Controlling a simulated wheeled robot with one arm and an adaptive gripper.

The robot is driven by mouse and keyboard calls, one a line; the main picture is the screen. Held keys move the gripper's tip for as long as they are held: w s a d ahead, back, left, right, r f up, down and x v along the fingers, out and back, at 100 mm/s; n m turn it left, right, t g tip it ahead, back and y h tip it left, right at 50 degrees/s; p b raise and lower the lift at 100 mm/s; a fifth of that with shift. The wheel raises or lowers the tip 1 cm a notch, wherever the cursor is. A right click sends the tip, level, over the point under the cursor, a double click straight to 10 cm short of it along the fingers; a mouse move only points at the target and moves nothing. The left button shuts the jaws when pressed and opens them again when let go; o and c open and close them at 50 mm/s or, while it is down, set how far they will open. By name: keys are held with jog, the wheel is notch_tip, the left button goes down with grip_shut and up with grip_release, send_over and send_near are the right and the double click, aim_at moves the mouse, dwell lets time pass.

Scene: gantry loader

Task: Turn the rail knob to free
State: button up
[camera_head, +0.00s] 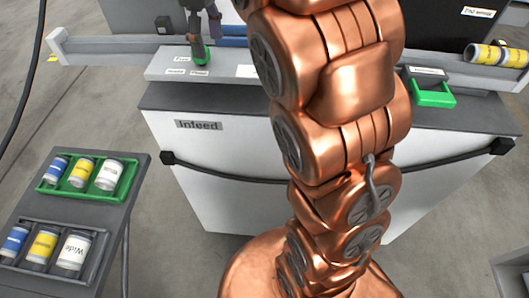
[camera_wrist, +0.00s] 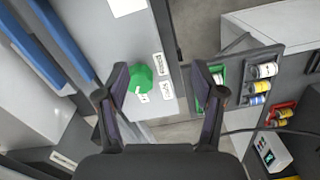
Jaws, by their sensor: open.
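The rail knob is green and sits on the grey rail panel; it shows in the head view (camera_head: 202,60) and in the wrist view (camera_wrist: 139,78). Small white labels stand around it, one of them apparently reading "Free" (camera_head: 181,58). My gripper (camera_wrist: 163,82) is open. In the wrist view the knob appears between the fingers, closer to the left one, beyond the fingertips. In the head view my gripper (camera_head: 199,38) points down close above the knob and partly hides it.
The panel stands on the white cabinet marked "Infeed" (camera_head: 198,125). A side stand at left holds a green tray (camera_head: 60,193) and a dark tray (camera_head: 22,268) of cans. Blue bars (camera_wrist: 52,45) lie beside the panel.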

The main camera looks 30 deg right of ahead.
jog(key=s+f+m+b, duration=0.1)
jog(key=s+f+m, duration=0.2)
jog(key=s+f, duration=0.5)
jog(key=s+f+m+g+b, duration=0.1)
jog(key=s+f+m+b, duration=0.1)
jog(key=s+f, duration=0.6)
jog(key=shift+s+f+m+b, duration=0.25)
jog(key=shift+s+m, duration=0.65)
jog(key=shift+s, duration=2.4)
jog(key=s+f+m, duration=0.1)
jog(key=s+f, duration=0.3)
jog(key=s, duration=0.2)
jog(key=shift+s+a+f, duration=0.2)
jog(key=shift+s, duration=0.1)
